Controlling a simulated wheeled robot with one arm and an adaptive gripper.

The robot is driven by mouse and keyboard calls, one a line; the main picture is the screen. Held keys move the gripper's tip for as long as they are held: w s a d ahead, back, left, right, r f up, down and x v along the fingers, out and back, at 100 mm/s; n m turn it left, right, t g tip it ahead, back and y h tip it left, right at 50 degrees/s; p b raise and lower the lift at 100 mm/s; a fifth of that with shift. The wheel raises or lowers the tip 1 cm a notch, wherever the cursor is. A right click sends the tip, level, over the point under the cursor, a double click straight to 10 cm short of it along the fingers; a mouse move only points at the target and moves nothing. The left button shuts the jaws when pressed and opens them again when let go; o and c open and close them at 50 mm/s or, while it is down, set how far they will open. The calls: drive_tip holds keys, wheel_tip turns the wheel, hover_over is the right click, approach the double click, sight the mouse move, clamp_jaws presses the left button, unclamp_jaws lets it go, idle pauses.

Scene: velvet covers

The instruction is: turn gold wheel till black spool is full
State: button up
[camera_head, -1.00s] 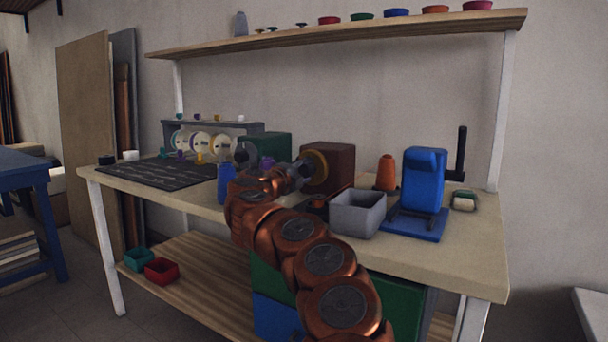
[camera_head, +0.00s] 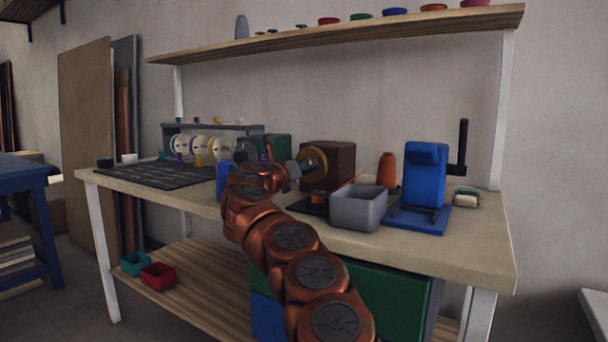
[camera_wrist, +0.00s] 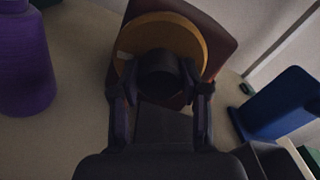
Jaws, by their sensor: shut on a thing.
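The gold wheel (camera_head: 317,161) is on the left face of a brown block (camera_head: 336,165) on the bench. It also shows in the wrist view (camera_wrist: 199,38), with a dark round knob or hub (camera_wrist: 158,72) in front of it. My gripper (camera_head: 297,168) is at the wheel; in the wrist view its two fingers (camera_wrist: 160,98) stand on either side of the dark knob and are shut on it.
A grey open box (camera_head: 359,210) stands right of the wheel block. Behind it is an orange cone (camera_head: 387,170), with a thin line running left from it. A blue machine (camera_head: 425,178) with a black crank stands further right. A blue cone (camera_head: 222,182) stands left of my gripper.

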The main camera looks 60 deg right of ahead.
drive_tip(key=m+b, duration=0.2)
drive_tip(key=m, duration=0.2)
drive_tip(key=shift+f+m, duration=0.15)
drive_tip(key=shift+m, duration=0.15)
drive_tip(key=m+b, duration=0.2)
drive_tip(key=m, duration=0.2)
drive_tip(key=shift+m, duration=0.3)
drive_tip(key=o, duration=1.1)
drive_tip(key=shift+a, duration=0.15)
drive_tip(key=shift+a, duration=0.55)
drive_tip(key=shift+s+a, duration=0.1)
drive_tip(key=shift+a, duration=0.7)
drive_tip(key=shift+s+a, duration=0.2)
drive_tip(key=shift+a, duration=4.25)
